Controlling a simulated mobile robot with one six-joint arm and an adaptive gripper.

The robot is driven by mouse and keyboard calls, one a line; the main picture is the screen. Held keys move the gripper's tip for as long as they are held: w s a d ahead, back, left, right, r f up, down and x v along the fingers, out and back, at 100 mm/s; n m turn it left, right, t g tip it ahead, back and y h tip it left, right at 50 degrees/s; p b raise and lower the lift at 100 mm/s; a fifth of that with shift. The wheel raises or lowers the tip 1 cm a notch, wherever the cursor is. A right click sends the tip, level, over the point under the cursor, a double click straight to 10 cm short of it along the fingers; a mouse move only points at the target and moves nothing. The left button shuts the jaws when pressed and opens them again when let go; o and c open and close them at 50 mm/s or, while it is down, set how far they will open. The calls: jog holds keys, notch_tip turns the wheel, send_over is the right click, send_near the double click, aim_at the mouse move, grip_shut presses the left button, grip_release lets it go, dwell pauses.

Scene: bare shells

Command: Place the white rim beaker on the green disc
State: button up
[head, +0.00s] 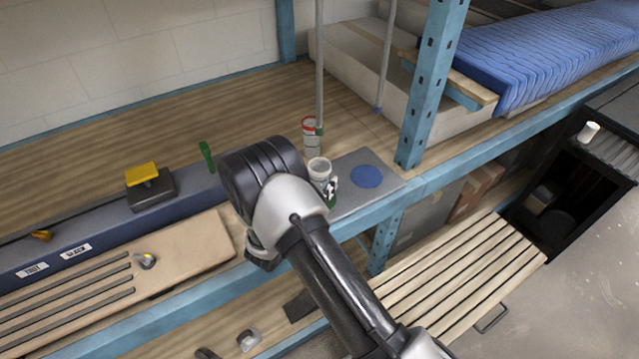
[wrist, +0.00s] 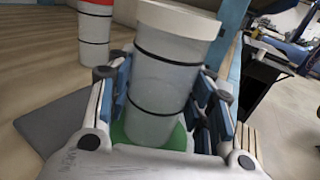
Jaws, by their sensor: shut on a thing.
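The white rim beaker (wrist: 163,80) is a pale, clear cylinder with dark bands and a thick white rim. It also shows in the head view (head: 319,167), its lower part covered by my gripper (head: 328,186). The gripper is shut on its sides, with a finger pad on either side in the wrist view. The green disc (wrist: 179,138) shows around the beaker's base in the wrist view; a green edge also shows in the head view (head: 331,199). The beaker is over the disc; I cannot tell whether its base touches it.
A red-rimmed beaker (head: 310,140) stands just behind, also in the wrist view (wrist: 95,25). A blue disc (head: 367,176) lies right on the grey mat (head: 352,200). A thin grey post (head: 319,70) rises behind; a blue shelf upright (head: 428,90) stands at right.

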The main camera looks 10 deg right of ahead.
jog(key=shift+r, duration=0.15)
jog(key=shift+f, duration=0.3)
jog(key=o, duration=1.2)
jog(key=shift+r, duration=0.1)
jog(key=shift+c, duration=0.2)
jog(key=shift+r, duration=0.1)
